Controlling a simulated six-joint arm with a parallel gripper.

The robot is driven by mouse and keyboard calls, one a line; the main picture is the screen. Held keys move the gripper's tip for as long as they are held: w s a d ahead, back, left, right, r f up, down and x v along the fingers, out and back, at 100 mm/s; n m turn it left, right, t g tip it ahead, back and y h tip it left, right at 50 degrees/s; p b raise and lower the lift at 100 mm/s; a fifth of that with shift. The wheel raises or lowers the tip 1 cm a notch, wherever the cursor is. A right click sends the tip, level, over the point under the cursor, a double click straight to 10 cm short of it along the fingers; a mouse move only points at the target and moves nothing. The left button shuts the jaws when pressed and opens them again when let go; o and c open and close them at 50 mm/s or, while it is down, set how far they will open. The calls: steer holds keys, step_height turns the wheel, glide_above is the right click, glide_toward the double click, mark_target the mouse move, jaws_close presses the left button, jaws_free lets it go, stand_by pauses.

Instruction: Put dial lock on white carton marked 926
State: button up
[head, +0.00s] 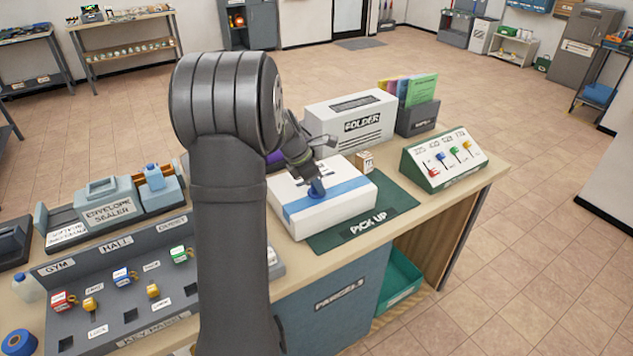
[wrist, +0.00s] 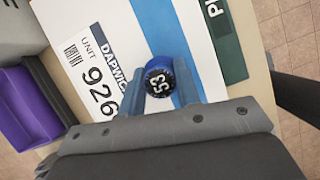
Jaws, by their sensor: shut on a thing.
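The white carton (head: 340,206) has a blue stripe and lies on the dark green PICK UP mat (head: 400,210). In the wrist view the carton (wrist: 95,30) shows a label reading UNIT 926. The dial lock (wrist: 160,80) is round and dark with a blue rim and shows 53. My gripper (wrist: 158,98) is shut on the dial lock, one finger at each side. In the head view my gripper (head: 316,188) is at the carton's top, over the blue stripe. I cannot tell whether the lock touches the carton.
A FOLDER machine (head: 350,122) and a dark file box with coloured folders (head: 417,116) stand behind the carton. A panel with coloured keys (head: 442,160) is at the right. A purple bin (wrist: 28,110) is beside the carton. The key rack (head: 120,290) is at the left.

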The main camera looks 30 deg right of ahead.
steer(key=o, duration=1)
steer(key=v, duration=1.2)
steer(key=shift+r, duration=0.2)
steer(key=x, duration=1.2)
steer(key=shift+f, duration=0.15)
step_height(320, 180, up, 2)
steer(key=shift+r, duration=0.8)
